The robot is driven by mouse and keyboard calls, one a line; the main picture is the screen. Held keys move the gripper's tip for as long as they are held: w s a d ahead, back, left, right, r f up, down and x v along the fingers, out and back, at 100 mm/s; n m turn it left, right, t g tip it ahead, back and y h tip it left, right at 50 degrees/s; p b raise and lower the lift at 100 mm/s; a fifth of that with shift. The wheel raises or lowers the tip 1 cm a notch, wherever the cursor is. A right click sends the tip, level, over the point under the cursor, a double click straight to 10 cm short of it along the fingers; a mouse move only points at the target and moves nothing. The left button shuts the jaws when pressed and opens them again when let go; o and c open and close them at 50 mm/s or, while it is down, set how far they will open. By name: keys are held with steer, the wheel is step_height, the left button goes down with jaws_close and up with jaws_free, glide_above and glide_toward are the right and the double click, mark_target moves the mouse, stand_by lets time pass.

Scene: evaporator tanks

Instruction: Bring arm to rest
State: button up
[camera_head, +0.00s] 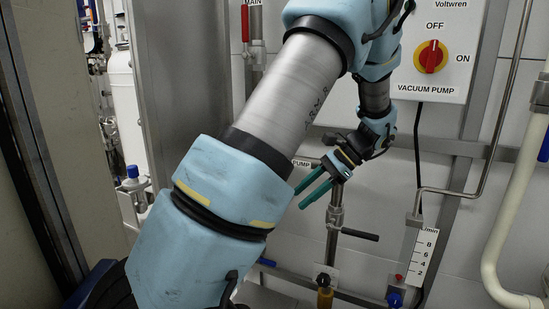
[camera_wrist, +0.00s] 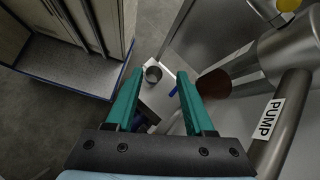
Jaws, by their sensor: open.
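My gripper (camera_head: 316,186) has two green fingers and shows in the middle of the head view, in front of the light wall panel. The fingers are spread apart with nothing between them. In the wrist view my gripper (camera_wrist: 156,88) points down past a white surface towards the floor, and both fingers are clear of other things. My arm, blue and silver, crosses the middle of the head view and bends back down at the upper right.
A vacuum pump switch (camera_head: 431,57) is on the wall at the upper right. A vertical pipe with a black-handled valve (camera_head: 360,234) stands close to my gripper. A flow meter (camera_head: 420,255) is at the lower right. Grey floor (camera_wrist: 50,125) shows in the wrist view.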

steer(key=s+a+f+n+t+h, duration=0.2)
steer(key=s+a+n+h, duration=0.7)
steer(key=a+n, duration=0.4)
steer(key=shift+s+a+n, duration=0.3)
steer(key=shift+s+a, duration=0.3)
steer(key=shift+s, duration=0.1)
steer(key=shift+f, duration=0.1)
